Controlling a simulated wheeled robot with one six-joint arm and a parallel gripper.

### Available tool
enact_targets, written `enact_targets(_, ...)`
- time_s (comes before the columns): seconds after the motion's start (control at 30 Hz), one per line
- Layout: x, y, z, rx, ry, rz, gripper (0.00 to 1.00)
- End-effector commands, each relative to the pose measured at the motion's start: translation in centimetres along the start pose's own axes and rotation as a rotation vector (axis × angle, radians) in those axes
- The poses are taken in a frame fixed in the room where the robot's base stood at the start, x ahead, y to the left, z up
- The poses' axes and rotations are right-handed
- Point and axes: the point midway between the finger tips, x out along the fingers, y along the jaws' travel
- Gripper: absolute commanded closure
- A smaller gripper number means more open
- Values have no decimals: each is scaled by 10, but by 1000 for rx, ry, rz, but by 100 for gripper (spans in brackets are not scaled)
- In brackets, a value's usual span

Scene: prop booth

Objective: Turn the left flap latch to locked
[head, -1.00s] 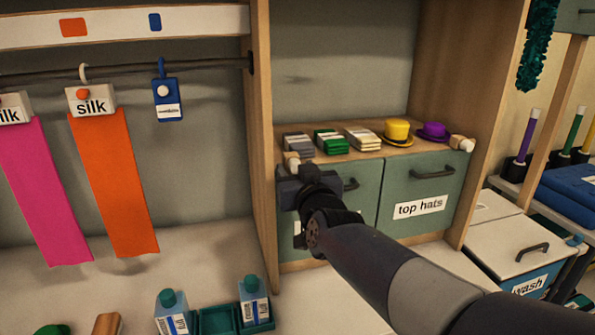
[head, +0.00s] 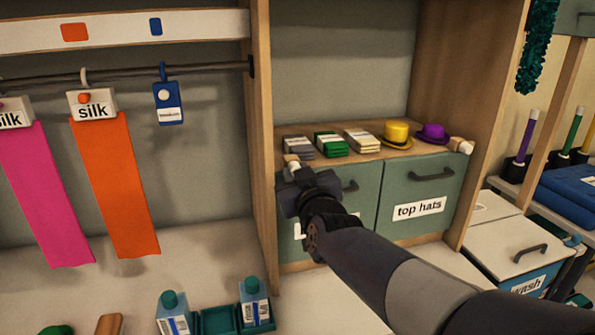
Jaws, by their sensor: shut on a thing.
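The left flap latch (head: 291,160) is a small pale wooden piece at the upper left corner of the left green flap (head: 364,190), just under the shelf edge. My dark gripper (head: 289,173) is at this latch and shut on it. The gripper body covers the latch's lower part and the upper left of the flap, so the latch's exact angle is hard to tell.
On the shelf stand several card stacks (head: 331,144), a yellow hat (head: 397,133) and a purple hat (head: 432,133). A wooden upright (head: 262,150) is close left of my gripper. Both flaps have dark handles, the left one (head: 350,186) near my wrist.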

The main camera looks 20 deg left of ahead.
Motion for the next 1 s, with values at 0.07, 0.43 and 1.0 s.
enact_targets(0.07,0,0,0,-7,0,0,98)
enact_targets(0.43,0,0,1,-6,-1,0,60)
enact_targets(1.0,-21,0,0,-6,1,-1,53)
